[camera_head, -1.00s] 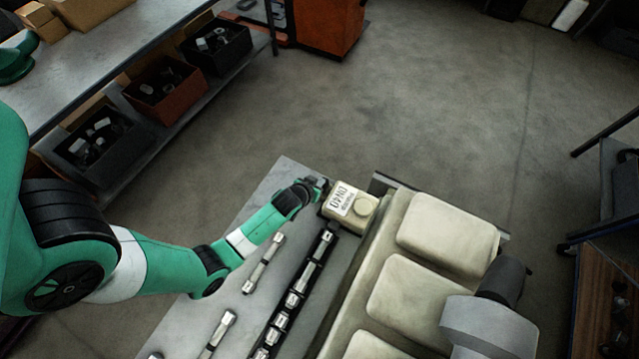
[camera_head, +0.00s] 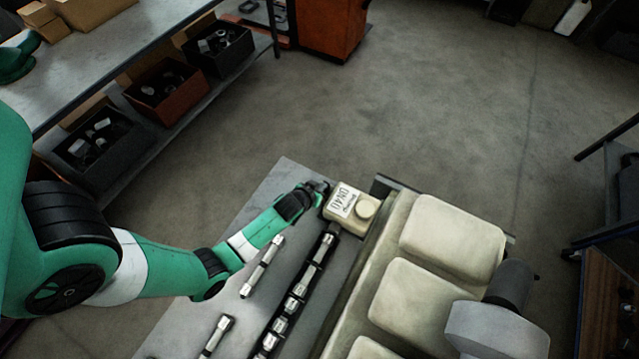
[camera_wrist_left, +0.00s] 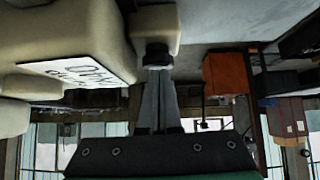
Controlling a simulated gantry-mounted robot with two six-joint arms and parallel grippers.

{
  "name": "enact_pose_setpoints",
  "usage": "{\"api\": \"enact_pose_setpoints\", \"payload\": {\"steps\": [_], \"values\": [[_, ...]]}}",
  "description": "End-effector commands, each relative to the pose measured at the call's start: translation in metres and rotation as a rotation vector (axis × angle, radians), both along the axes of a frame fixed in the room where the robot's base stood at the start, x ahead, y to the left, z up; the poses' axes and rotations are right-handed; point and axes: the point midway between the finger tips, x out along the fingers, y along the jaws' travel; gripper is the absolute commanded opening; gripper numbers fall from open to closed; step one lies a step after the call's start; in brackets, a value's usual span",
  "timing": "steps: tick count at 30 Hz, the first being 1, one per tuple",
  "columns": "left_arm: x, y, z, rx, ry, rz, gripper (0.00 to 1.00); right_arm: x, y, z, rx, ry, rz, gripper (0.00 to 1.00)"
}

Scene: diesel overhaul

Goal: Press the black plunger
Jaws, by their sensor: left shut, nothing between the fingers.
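The black plunger (camera_wrist_left: 157,54) shows in the left wrist view as a short dark knob on the end of a small cream block (camera_wrist_left: 154,22). My left gripper (camera_wrist_left: 158,73) is shut and empty, its fingertips right at the plunger's face. They look to be touching it, but I cannot tell for certain. In the head view my left gripper (camera_head: 323,188) is beside the cream housing (camera_head: 347,207) with the DN40 label, at its left end. The plunger cannot be made out there. My right gripper is not in view.
The cream engine block (camera_head: 395,225) with raised covers fills the lower right, with a grey part (camera_head: 495,328) on it. Several shiny shafts (camera_head: 262,267) lie on the grey table (camera_head: 232,302). A bench (camera_head: 90,50) with parts bins stands at the left.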

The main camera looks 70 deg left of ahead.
Motion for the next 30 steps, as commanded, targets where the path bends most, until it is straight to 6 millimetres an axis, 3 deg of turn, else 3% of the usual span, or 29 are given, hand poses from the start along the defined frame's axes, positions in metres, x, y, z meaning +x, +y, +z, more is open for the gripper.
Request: {"api": "enact_pose_setpoints", "payload": {"steps": [5, 9, 11, 21, 30], "values": [[-0.002, -0.002, 0.016, -0.005, 0.009, -0.001, 0.00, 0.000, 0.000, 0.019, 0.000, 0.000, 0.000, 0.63], [0.000, -0.002, 0.050, -0.002, 0.004, -0.005, 0.00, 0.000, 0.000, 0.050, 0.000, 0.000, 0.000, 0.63], [-0.008, -0.009, 0.052, -0.001, 0.003, -0.008, 0.00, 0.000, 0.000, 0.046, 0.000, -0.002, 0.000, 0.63], [-0.048, -0.041, 0.101, 0.001, 0.000, -0.008, 0.00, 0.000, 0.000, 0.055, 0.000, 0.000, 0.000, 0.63], [-0.056, -0.046, 0.110, 0.000, 0.000, -0.006, 0.00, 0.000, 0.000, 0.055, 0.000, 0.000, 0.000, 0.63]]}}
